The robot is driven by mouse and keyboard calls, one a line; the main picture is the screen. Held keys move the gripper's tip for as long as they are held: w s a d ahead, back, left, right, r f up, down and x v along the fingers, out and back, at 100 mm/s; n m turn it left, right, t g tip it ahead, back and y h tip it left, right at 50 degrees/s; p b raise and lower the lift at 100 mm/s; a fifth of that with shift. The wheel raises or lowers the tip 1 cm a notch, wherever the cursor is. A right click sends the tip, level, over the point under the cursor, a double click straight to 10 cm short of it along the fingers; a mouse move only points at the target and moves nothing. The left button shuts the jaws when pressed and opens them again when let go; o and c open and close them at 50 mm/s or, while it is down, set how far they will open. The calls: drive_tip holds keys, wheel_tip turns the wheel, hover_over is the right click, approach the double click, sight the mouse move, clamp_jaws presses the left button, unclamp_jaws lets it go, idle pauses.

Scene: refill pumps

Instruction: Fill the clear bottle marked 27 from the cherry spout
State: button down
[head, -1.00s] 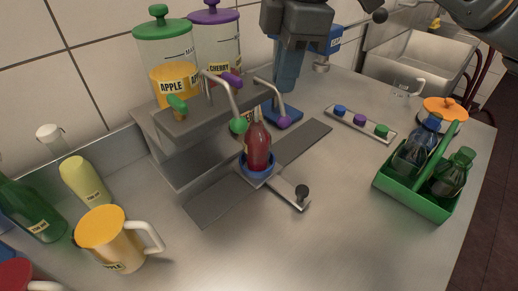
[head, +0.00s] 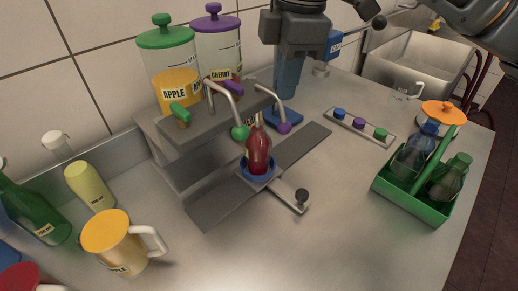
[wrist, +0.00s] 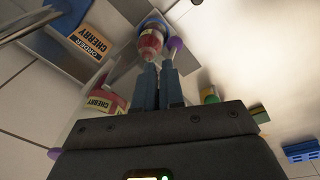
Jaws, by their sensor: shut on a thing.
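A clear bottle (head: 258,152) with red contents stands upright in a blue cradle (head: 257,176) on the rail, below the spouts. Its number cannot be read. The cherry spout, with a purple nozzle (head: 284,128), hangs close to the right of its neck. The cherry tank (head: 218,52) has a purple lid, and a purple lever (head: 233,88) is in front. My gripper (head: 287,92) points down behind the spouts; its fingertips are partly hidden. In the wrist view my gripper's fingers (wrist: 159,68) are close together, with the bottle (wrist: 150,40) beyond them. What they grip cannot be made out.
An apple tank (head: 176,86) stands left of the cherry tank. A yellow mug (head: 112,240) and bottles are at the left. A green carrier (head: 408,196) with dark bottles stands at the right. A strip of coloured buttons (head: 359,126) lies behind it. The front counter is clear.

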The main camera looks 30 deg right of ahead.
sight(286, 125)
drive_tip(key=c, duration=1.8)
unclamp_jaws()
drive_tip(key=s+f+p, duration=0.1)
drive_tip(key=a+f+g+p, duration=0.1)
drive_tip(key=shift+s+f+h, duration=0.3)
drive_tip(key=shift+s, duration=0.1)
drive_tip(key=shift+o, duration=0.4)
drive_tip(key=shift+d+n, duration=0.1)
drive_tip(key=shift+n, duration=0.2)
drive_tip(key=o, duration=0.9)
drive_tip(key=shift+s+d, duration=0.1)
drive_tip(key=shift+d, duration=0.05)
drive_tip(key=shift+o, duration=0.2)
drive_tip(key=s+d+r+p, duration=0.1)
drive_tip(key=s+r+p, duration=0.3)
drive_tip(key=r, duration=0.3)
drive_tip(key=shift+d+r+p, duration=0.3)
drive_tip(key=shift+p, duration=0.45)
